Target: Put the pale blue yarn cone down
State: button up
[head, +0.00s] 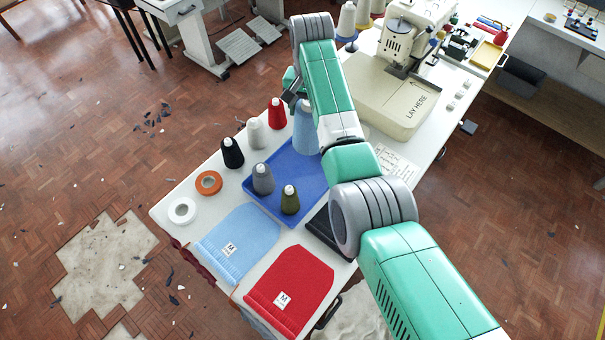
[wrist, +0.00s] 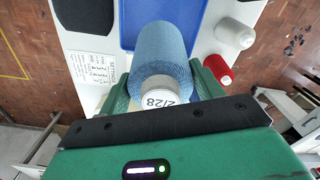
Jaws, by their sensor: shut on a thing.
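The pale blue yarn cone (head: 304,135) shows in the head view over the far end of the blue tray (head: 254,186), partly hidden by my arm. In the wrist view the cone (wrist: 160,48) lies between the two green fingers of my gripper (wrist: 162,82), its "2/28" top toward the camera. My gripper is shut on the cone's upper part. The tray also shows in the wrist view (wrist: 199,18), beyond the cone. I cannot tell whether the cone's base touches the tray. A grey cone (head: 262,179) and an olive cone (head: 289,201) stand on the tray's near part.
Black (head: 232,154), white (head: 255,133) and red (head: 277,114) cones stand in a row left of the tray. Orange (head: 208,183) and white (head: 182,211) rings lie nearby. Light blue (head: 240,245) and red (head: 292,287) knit pieces lie in front. A machine (head: 400,85) stands behind.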

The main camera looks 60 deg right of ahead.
notch_tip(320, 180, down, 10)
jog(key=b, duration=0.2)
jog(key=shift+b, duration=0.3)
jog(key=o, duration=1.4)
jog(key=shift+w+f, duration=0.1)
jog(key=shift+o, duration=0.2)
notch_tip(320, 180, up, 12)
jog(key=p, duration=0.3)
